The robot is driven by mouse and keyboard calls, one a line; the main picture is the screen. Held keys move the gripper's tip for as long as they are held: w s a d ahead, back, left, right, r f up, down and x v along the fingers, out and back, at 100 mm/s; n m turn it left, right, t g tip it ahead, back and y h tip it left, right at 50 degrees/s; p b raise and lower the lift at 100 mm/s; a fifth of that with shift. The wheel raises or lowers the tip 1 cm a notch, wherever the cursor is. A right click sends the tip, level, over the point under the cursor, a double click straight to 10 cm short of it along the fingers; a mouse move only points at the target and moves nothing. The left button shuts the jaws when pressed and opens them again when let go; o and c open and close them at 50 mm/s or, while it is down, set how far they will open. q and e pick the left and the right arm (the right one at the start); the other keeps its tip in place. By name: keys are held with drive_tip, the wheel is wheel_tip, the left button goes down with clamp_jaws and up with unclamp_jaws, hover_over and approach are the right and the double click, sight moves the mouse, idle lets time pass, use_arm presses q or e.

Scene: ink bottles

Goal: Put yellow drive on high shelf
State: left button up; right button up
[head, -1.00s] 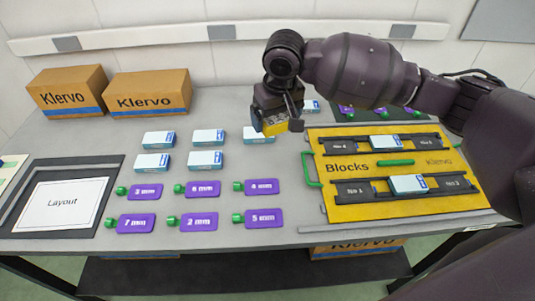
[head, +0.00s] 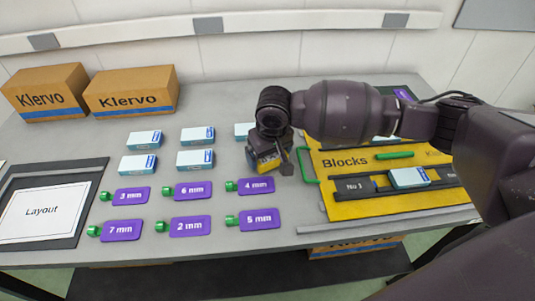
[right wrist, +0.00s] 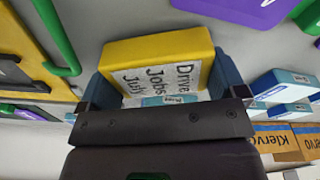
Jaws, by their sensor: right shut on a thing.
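The yellow drive (right wrist: 160,48) is a small yellow block with a white handwritten label reading "Drive Jobs July". My right gripper (right wrist: 163,84) is shut on it, with a blue-grey finger on each side. In the head view the right gripper (head: 268,157) points down over the table, between the blue-white boxes and the yellow "Blocks" board. Only a little of the yellow drive (head: 267,165) shows there. I cannot tell its height above the table. My left gripper is not in view. No high shelf can be made out for certain.
Purple tags with green ends (head: 190,226) and several blue-white boxes (head: 195,159) lie left of the gripper. The yellow "Blocks" board (head: 345,208) with a green handle is close on the right. Two Klervo cartons (head: 130,92) stand at the back left. A dark lower shelf (head: 200,280) runs under the table.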

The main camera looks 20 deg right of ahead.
drive_tip(key=shift+f, duration=0.1)
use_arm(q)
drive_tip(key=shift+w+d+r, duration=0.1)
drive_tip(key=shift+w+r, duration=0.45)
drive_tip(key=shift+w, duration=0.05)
use_arm(e)
drive_tip(key=shift+f, duration=0.15)
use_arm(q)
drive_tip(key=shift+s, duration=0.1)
use_arm(e)
drive_tip(key=shift+s+f, duration=0.1)
drive_tip(key=shift+f, duration=0.1)
